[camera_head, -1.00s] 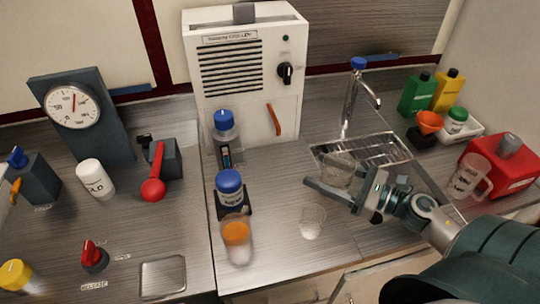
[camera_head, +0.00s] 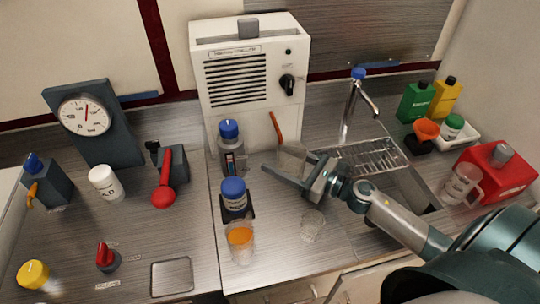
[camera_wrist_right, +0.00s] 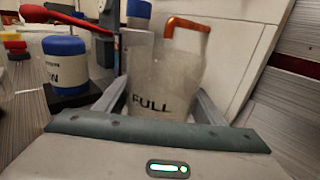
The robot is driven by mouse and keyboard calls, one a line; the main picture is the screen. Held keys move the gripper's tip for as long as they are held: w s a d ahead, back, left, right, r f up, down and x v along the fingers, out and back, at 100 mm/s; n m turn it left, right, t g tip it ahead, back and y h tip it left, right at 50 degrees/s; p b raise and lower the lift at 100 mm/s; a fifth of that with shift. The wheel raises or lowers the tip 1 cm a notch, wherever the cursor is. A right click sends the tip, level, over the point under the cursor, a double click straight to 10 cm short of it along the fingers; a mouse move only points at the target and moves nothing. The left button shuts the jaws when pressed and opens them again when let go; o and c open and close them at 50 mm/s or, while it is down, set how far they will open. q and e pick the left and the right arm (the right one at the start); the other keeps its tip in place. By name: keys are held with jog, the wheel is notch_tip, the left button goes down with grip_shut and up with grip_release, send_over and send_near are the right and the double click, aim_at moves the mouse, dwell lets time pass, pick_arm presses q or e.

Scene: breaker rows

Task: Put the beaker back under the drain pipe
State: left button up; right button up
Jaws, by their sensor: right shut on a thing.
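My right gripper (camera_head: 287,168) is shut on a clear beaker (camera_head: 291,157), held in front of the white machine's lower right part. In the right wrist view the beaker (camera_wrist_right: 163,88) is upright between the fingers, with a dark FULL mark. The orange drain pipe (camera_head: 275,126) sticks out of the machine just above and left of the beaker. In the right wrist view the pipe's bent end (camera_wrist_right: 170,30) shows at the beaker's rim; I cannot tell whether it is directly over the opening. My left gripper is not in view.
A blue-capped bottle (camera_head: 231,150) stands left of the pipe, with a blue-lidded jar (camera_head: 234,195) in front. A glass with orange content (camera_head: 240,240) and a clear glass (camera_head: 312,226) stand nearer me. The sink rack (camera_head: 365,155) and tap (camera_head: 352,105) are at right.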

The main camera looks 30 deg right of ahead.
dwell(0.3)
jog(key=shift+w+a+r+p, duration=0.15)
jog(key=shift+w+a+p, duration=0.2)
jog(key=shift+w, duration=0.15)
jog(key=shift+p+x, duration=0.5)
jog(key=shift+x, duration=0.55)
jog(key=shift+w+f, duration=0.15)
jog(key=shift+f, duration=0.35)
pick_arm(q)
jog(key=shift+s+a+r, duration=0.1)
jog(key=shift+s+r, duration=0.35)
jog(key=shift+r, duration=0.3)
pick_arm(e)
jog(key=shift+f, duration=0.4)
